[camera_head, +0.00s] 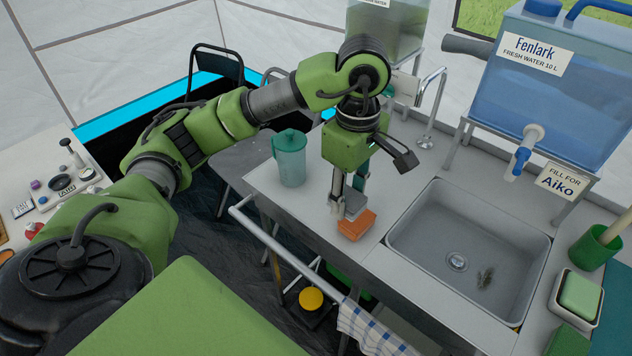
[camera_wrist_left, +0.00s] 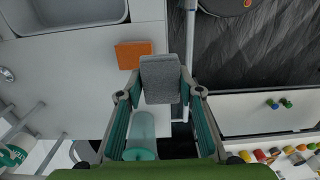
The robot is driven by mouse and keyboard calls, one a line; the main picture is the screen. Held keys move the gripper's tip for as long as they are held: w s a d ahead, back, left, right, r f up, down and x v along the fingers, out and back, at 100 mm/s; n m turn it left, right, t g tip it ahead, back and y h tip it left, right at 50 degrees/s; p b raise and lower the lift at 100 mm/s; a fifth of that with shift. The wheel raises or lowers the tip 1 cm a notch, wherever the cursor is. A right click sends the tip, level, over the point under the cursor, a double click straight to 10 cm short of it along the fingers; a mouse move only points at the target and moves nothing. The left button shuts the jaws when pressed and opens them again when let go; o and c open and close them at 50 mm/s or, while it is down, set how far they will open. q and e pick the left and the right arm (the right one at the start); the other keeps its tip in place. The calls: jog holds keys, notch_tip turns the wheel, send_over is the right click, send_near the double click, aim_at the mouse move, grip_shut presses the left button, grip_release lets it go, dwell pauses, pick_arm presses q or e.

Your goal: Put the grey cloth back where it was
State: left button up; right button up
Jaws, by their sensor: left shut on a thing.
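The grey cloth (camera_head: 355,203) looks like a small folded block. My left gripper (camera_head: 347,198) is shut on it and points down over the counter left of the sink. In the left wrist view the cloth (camera_wrist_left: 160,78) sits between the two fingertips. An orange folded cloth or sponge (camera_head: 357,225) lies on the counter right by it. In the head view the grey cloth partly overlaps it; in the left wrist view the orange one (camera_wrist_left: 132,54) shows beside it. I cannot tell whether the grey cloth touches the counter. My right gripper is not in view.
A teal jug (camera_head: 290,160) stands on the counter to the left. The sink basin (camera_head: 470,245) is to the right. A towel rail (camera_head: 280,245) with a checked towel (camera_head: 365,330) runs along the front edge. A blue water tank (camera_head: 540,90) stands behind.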

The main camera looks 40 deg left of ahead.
pick_arm(q)
jog(key=w+a+f+p, duration=0.1)
jog(key=w+a+f, duration=0.1)
jog(key=w+a+f+p, duration=0.1)
jog(key=w+a+f, duration=0.1)
jog(key=a+f, duration=0.1)
jog(key=w+a+f, duration=0.2)
jog(key=a, duration=0.1)
jog(key=shift+w+a+f+p, duration=0.15)
jog(key=shift+w+f+p, duration=0.25)
jog(key=shift+w+f, duration=0.1)
jog(key=shift+f, duration=0.05)
jog(key=f, duration=0.1)
jog(key=f+p, duration=0.1)
jog(key=a+f, duration=0.1)
jog(key=shift+w+f+p, duration=0.25)
jog(key=shift+f+p, duration=0.15)
jog(key=shift+d+f, duration=0.1)
jog(key=shift+f, duration=0.15)
jog(key=o, duration=0.8)
jog(key=shift+b, duration=0.3)
jog(key=shift+c, duration=0.2)
jog(key=o, duration=0.4)
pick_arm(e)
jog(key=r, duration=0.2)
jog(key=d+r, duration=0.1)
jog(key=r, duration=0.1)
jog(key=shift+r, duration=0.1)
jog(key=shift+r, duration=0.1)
